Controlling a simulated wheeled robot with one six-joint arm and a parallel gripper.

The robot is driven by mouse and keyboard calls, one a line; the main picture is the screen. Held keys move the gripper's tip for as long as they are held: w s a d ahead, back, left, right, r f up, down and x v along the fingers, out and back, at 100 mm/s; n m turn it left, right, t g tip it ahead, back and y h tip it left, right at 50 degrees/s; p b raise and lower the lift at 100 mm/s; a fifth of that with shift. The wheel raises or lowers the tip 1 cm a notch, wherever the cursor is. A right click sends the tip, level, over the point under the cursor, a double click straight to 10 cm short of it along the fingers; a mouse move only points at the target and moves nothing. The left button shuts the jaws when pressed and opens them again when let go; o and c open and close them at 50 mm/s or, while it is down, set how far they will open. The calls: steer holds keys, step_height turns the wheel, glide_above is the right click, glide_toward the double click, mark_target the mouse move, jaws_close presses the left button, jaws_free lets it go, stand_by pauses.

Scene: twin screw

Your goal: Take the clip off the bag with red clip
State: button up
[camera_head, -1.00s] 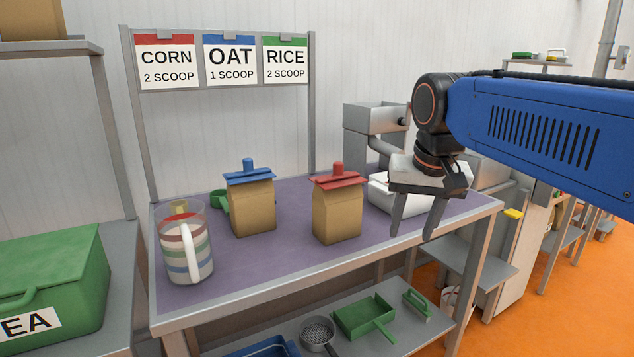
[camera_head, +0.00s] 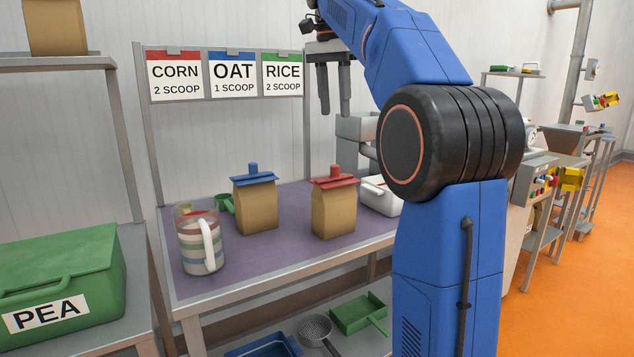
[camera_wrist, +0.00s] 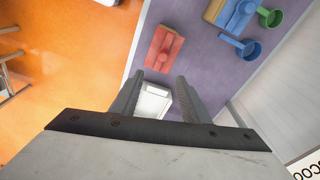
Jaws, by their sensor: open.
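The bag with the red clip (camera_head: 333,213) is a brown paper bag standing upright on the purple-topped table (camera_head: 285,257). Its red clip (camera_head: 334,182) lies across the top with a short knob pointing up. In the wrist view the red clip (camera_wrist: 163,48) shows from above, beyond the fingertips. My gripper (camera_head: 333,110) is open and empty, pointing down, high above the table in front of the sign frame. In the wrist view its two fingers (camera_wrist: 157,88) are apart with a white container between them in the picture.
A bag with a blue clip (camera_head: 256,208) stands left of the red-clip bag, with a green scoop (camera_head: 224,202) behind it. A striped measuring jug (camera_head: 200,240) is at the table's left. A white container (camera_head: 380,196) stands to the right. A sign frame (camera_head: 228,97) rises at the back.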

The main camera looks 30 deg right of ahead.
mark_target(335, 165)
steer(key=f, duration=0.5)
steer(key=w+f, duration=0.1)
steer(key=f, duration=0.5)
steer(key=d+f, duration=0.1)
steer(key=f, duration=0.4)
steer(key=shift+w+d+f, duration=0.1)
steer(key=shift+w+f, duration=0.1)
steer(key=shift+f, duration=0.1)
jaws_close()
